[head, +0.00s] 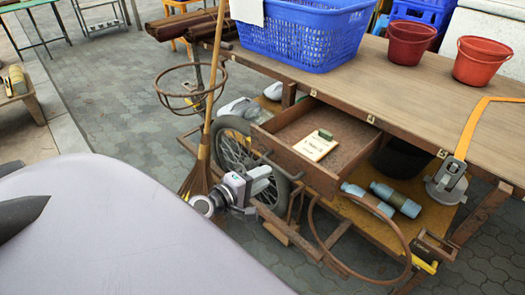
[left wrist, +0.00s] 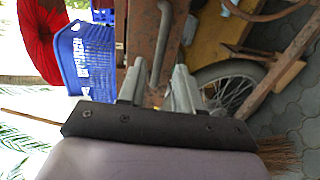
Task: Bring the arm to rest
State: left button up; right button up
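My left gripper (head: 262,181) is in front of the pulled-out wooden drawer (head: 348,169), just below its front panel. In the left wrist view the two grey fingers of the left gripper (left wrist: 159,75) stand apart. A metal handle (left wrist: 163,35) on the brown drawer front runs down into the gap between them in the picture. I cannot tell whether the fingers touch it. No held object shows. The drawer holds a cream-coloured booklet (head: 315,148) and a small green block (head: 325,134). My right gripper is not in view.
The drawer sits under a wooden cart table (head: 395,98) with a blue basket (head: 302,38) and red buckets (head: 482,62). A spoked wheel (head: 234,150), a broom (head: 203,165) and a rusty hoop (head: 318,232) crowd the gripper. Open paving (head: 110,110) lies to the left.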

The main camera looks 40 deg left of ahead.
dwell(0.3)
pick_arm(q)
jog(key=s+d+f+m+g+h, duration=0.1)
jog(key=s+d+f+m+g, duration=0.55)
jog(key=s+d+m, duration=0.85)
notch_tip(320, 180, up, 10)
jog(key=m+t+p, duration=0.1)
jog(key=m+p, duration=0.3)
jog(key=p, duration=1)
jog(key=shift+r+m+p, duration=0.2)
jog(key=shift+m+p, duration=0.1)
jog(key=shift+p, duration=0.1)
jog(key=shift+a+f, duration=0.1)
jog(key=shift+a, duration=0.05)
